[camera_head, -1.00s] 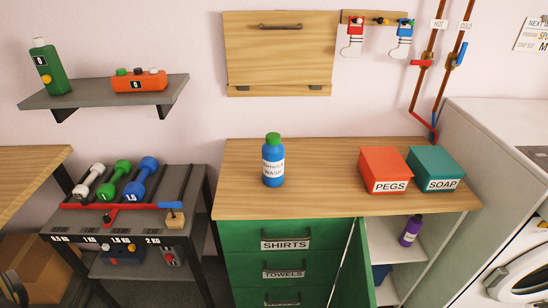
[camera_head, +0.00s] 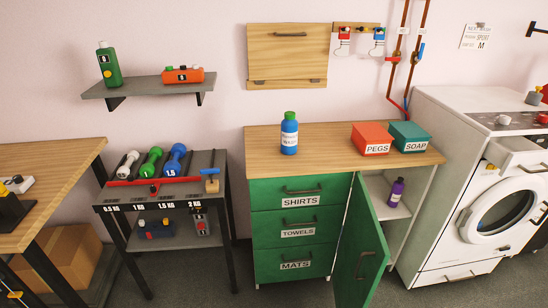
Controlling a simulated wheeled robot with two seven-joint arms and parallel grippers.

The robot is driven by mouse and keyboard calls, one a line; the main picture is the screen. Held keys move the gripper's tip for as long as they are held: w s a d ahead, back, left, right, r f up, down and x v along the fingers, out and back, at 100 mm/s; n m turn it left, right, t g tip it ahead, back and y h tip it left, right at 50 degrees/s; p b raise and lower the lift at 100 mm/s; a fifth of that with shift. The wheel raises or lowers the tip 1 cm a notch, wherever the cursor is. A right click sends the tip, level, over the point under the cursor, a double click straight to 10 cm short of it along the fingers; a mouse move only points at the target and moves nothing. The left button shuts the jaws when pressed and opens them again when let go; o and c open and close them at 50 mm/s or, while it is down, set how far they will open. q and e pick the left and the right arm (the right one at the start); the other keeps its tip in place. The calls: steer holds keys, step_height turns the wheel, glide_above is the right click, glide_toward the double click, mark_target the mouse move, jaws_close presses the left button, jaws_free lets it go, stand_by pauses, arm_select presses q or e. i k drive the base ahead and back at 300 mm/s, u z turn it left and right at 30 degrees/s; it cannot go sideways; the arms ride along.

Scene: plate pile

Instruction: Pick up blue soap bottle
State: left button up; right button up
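The blue soap bottle (camera_head: 289,143) has a green cap and a white label. It stands upright on the wooden top of the green cabinet (camera_head: 330,151), left of the red PEGS box. Nothing touches it, and it is in full view. Neither of my grippers can be made out in the head view.
The PEGS box (camera_head: 372,139) and teal SOAP box (camera_head: 409,136) sit to the bottle's right. The cabinet's green door (camera_head: 363,262) stands open toward me, with a purple bottle (camera_head: 396,192) inside. A dumbbell rack (camera_head: 165,205) stands left, a washer (camera_head: 500,205) right.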

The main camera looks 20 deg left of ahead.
mark_target(289, 129)
steer(key=u, duration=1.55)
steer(key=i, duration=1.2)
steer(key=z, duration=0.5)
steer(key=i, duration=0.8)
steer(key=z, duration=0.8)
